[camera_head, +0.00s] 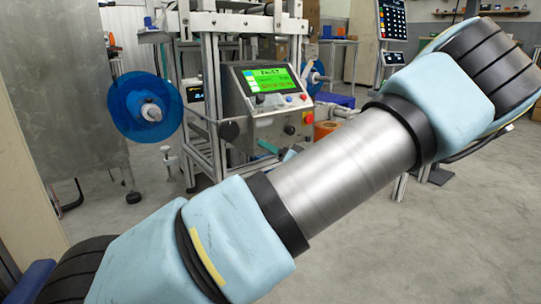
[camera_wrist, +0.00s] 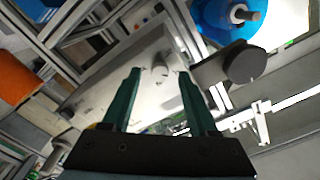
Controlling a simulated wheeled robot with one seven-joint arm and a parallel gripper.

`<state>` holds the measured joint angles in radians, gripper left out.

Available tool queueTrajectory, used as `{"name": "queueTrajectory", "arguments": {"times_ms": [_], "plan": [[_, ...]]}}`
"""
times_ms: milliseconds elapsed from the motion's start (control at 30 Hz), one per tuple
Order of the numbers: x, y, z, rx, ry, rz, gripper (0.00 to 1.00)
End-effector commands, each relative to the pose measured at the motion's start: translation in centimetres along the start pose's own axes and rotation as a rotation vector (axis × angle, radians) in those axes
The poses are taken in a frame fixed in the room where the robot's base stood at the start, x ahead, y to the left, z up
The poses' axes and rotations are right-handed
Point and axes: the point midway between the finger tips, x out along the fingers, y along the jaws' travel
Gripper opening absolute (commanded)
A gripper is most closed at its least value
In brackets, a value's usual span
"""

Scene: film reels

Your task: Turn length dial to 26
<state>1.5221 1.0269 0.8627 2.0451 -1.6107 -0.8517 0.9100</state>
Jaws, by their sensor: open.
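A control box (camera_head: 262,128) with a lit green screen (camera_head: 268,77) stands on the metal frame in the head view. A large black knob (camera_head: 229,130) is at its left side. A large black knob also shows at the right in the wrist view (camera_wrist: 243,63). A small pale dial-like knob (camera_wrist: 160,71) sits on a light metal face, framed between my fingertips. I cannot read a label or number on it. My gripper (camera_wrist: 158,72) is open with its teal fingers apart on either side of the knob; contact cannot be told. Teal finger parts show below the box in the head view.
A blue film reel (camera_head: 145,105) hangs left of the box; blue reel also shows in the wrist view (camera_wrist: 225,18). Metal frame bars surround the box. An orange object (camera_wrist: 18,78) is at left in the wrist view. My arm crosses the head view.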

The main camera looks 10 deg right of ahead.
Motion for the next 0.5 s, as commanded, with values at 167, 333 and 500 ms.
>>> {"name": "queueTrajectory", "arguments": {"times_ms": [167,333,500], "plan": [[0.49,-0.03,-0.01,0.0,0.0,0.0,0.59],[0.47,-0.04,-0.03,0.0,0.0,0.0,0.59],[0.46,-0.04,-0.02,0.0,0.0,0.0,0.4]]}}
